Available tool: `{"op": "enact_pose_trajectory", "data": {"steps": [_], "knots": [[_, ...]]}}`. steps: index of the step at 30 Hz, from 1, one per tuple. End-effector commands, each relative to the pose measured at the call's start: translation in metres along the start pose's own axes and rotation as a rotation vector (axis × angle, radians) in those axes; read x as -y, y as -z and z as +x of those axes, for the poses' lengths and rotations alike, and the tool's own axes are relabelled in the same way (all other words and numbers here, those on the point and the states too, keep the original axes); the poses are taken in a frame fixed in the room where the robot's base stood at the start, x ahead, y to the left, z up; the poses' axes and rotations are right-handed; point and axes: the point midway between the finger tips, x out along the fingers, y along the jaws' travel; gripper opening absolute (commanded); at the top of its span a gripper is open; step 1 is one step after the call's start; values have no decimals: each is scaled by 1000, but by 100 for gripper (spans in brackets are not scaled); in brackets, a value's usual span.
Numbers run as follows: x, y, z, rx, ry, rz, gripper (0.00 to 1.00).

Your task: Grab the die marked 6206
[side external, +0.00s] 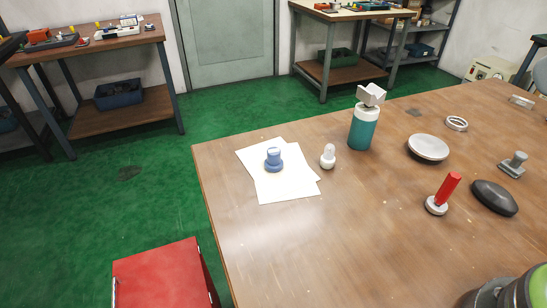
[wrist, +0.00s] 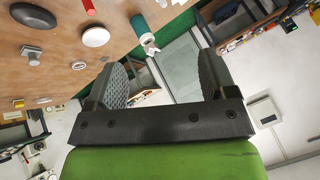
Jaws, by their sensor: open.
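No marking 6206 is legible, so I cannot tell which piece is the die. A blue stepped round piece (side external: 273,160) stands on white paper sheets (side external: 290,188). A small white knobbed piece (side external: 328,156) stands just right of the sheets. A grey metal piece with a post on a flat base (side external: 514,164) stands at the right; it also shows in the wrist view (wrist: 32,54). A bright ring (side external: 456,123) lies flat farther back. My gripper (wrist: 164,80) is open and empty, its two ridged fingers apart, away from the tabletop pieces.
On the wooden table (side external: 260,240) are a teal bottle with a white block on top (side external: 362,132), a pale disc (side external: 428,147), a red-handled tool (side external: 446,190) and a black oval (side external: 494,198). A red cabinet (side external: 165,278) stands beside it. The table's front left is clear.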

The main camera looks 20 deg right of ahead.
Motion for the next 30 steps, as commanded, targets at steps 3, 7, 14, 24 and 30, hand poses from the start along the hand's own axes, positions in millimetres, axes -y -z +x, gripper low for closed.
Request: {"op": "enact_pose_trajectory", "data": {"steps": [3, 7, 14, 24, 30], "knots": [[0, 0, 0, 0, 0, 0, 78], [0, 0, 0, 0, 0, 0, 78], [0, 0, 0, 0, 0, 0, 76], [32, 52, 29, 53, 26, -163, 76], [65, 100, 87, 91, 58, -348, 76]]}}
